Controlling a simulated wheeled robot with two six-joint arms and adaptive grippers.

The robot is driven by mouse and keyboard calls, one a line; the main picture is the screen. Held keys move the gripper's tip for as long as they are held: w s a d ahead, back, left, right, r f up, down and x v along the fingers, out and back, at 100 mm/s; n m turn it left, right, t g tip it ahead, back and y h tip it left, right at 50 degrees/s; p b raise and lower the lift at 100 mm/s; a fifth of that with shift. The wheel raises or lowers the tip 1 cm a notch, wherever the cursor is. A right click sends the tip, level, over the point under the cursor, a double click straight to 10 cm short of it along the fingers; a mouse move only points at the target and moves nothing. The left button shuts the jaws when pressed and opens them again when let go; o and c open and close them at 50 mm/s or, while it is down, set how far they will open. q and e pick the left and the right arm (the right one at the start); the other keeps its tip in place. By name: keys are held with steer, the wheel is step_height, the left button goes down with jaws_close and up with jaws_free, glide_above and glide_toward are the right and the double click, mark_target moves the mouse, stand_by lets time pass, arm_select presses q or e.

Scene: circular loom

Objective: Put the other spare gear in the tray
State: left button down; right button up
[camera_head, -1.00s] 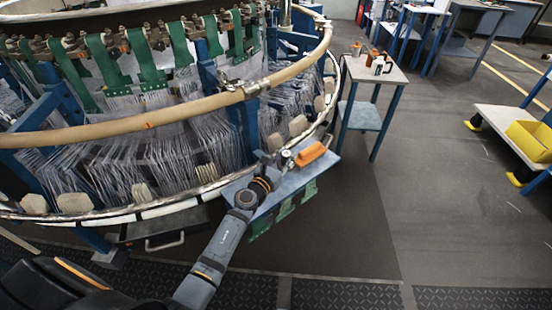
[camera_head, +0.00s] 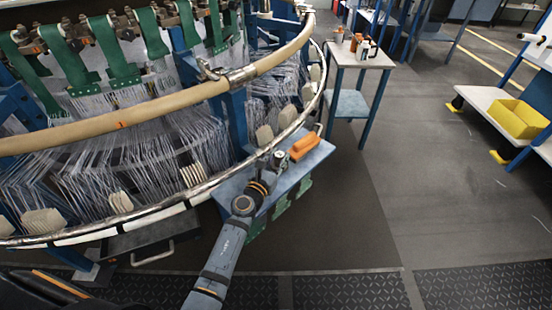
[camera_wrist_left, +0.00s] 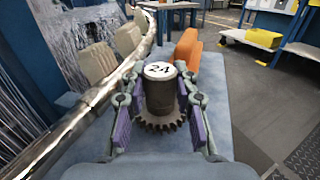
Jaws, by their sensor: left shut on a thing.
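A dark toothed gear with a round hub marked 24 (camera_wrist_left: 160,92) is between the fingers of my left gripper (camera_wrist_left: 160,128) in the left wrist view. The gripper is shut on it, with the toothed rim low between the pads. In the head view my left gripper (camera_head: 279,160) is over a blue-grey shelf (camera_head: 232,190) beside the loom's rim. The gear is small there. I cannot tell if it touches the shelf. No tray can be identified for certain. My right gripper is not in view.
An orange block-like object (camera_head: 304,146) lies on the shelf just beyond the gripper. The loom's metal rim (camera_head: 215,180) runs close on the left. A small table (camera_head: 362,55) with several items stands behind. A yellow bin (camera_head: 518,119) sits far right. Open floor lies between.

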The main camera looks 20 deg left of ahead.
arm_select(q)
steer(key=shift+f, duration=0.15)
steer(key=c, duration=1)
jaws_free()
steer(key=shift+c, duration=0.2)
